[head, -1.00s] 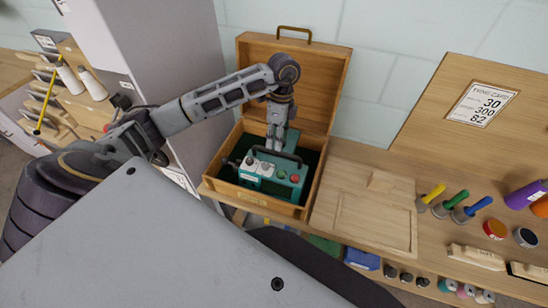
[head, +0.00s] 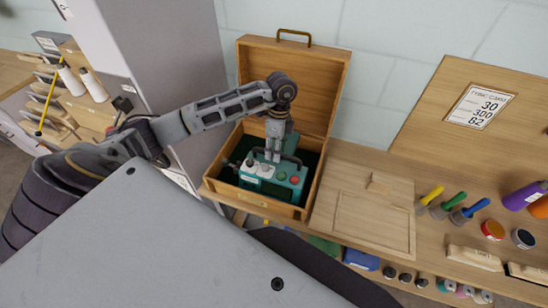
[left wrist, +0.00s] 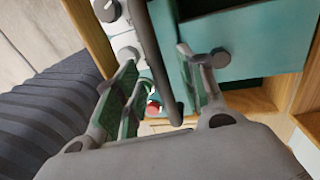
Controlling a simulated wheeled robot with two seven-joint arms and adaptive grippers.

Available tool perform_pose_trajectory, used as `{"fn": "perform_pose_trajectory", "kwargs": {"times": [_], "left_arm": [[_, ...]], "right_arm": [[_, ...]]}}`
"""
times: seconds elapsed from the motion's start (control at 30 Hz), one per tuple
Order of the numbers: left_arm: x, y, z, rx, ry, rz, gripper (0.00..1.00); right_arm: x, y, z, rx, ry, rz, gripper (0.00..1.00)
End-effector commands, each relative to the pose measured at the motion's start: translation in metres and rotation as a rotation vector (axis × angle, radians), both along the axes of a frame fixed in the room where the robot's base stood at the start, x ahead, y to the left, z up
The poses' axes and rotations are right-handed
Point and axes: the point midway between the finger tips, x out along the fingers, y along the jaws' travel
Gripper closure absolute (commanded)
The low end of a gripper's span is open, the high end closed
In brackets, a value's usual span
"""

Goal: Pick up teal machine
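The teal machine (head: 272,180) sits inside the open wooden case (head: 256,204). It has white panels, knobs, a red button, a green button and a dark carry handle on top. My left gripper (head: 272,152) points down at the machine's top, at its handle. In the left wrist view, the two fingers (left wrist: 165,68) are apart, with the dark handle bar (left wrist: 154,58) running between them. I see no firm contact of both fingers on the bar. The machine's teal body (left wrist: 255,45) fills the upper right of that view. My right gripper is not in view.
The case lid (head: 296,85) stands open behind the machine. A grey cabinet (head: 165,60) rises to the left. A wooden board (head: 362,215) lies right of the case, then colored-handle tools (head: 448,204). A card (head: 480,107) is on the upright panel.

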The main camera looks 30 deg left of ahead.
Motion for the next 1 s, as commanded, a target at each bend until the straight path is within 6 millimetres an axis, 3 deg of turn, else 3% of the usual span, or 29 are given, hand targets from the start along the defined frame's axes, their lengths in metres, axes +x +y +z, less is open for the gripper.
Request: {"fn": "perform_pose_trajectory", "kwargs": {"times": [0.2, 0.7, 1.0], "left_arm": [[-0.004, -0.001, -0.017, 0.0, 0.001, 0.0, 0.6], [-0.004, -0.001, -0.019, 0.0, -0.001, 0.0, 0.6], [-0.003, -0.001, -0.019, 0.0, -0.001, 0.0, 0.97]], "right_arm": [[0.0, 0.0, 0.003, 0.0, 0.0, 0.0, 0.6], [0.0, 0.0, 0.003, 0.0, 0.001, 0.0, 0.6], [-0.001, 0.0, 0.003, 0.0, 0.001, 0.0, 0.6]]}}
